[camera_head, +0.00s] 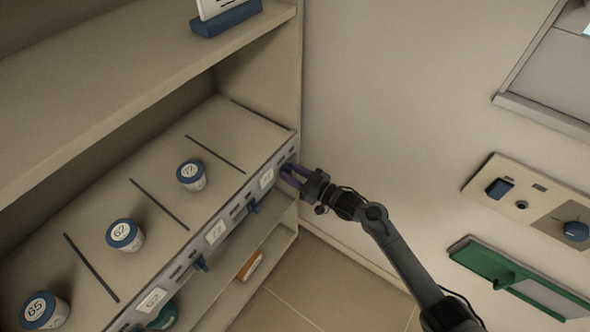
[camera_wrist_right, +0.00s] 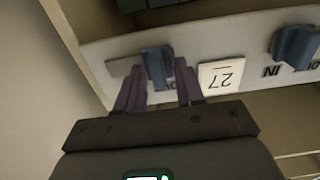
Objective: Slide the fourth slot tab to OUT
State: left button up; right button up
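A shelf front strip (camera_head: 232,209) carries cards and blue slot tabs. My right gripper (camera_head: 292,173) is at the strip's far right end in the head view, hiding the end tab there. In the right wrist view, a blue tab (camera_wrist_right: 157,68) stands on the pale strip between the two purple fingers of my right gripper (camera_wrist_right: 160,88). The fingers are apart, one on each side of the tab; whether either touches it is not clear. Part of the lettering by this tab is hidden by the fingers. My left gripper is not in view.
Jars marked 65 (camera_head: 44,311) and 62 (camera_head: 124,235) and another jar (camera_head: 191,175) stand between dark divider lines; the far right bay is empty. Another tab (camera_wrist_right: 296,46) is beside the card reading 27 (camera_wrist_right: 222,76). A wall panel (camera_head: 530,203) is at right.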

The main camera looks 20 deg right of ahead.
jog(key=shift+s+a, duration=0.15)
jog(key=shift+a, duration=0.05)
jog(key=shift+d, duration=0.1)
jog(key=shift+s+d, duration=0.2)
jog(key=p+v, duration=0.2)
jog(key=v, duration=0.8)
jog(key=shift+d+p, duration=0.1)
jog(key=shift+p, duration=0.3)
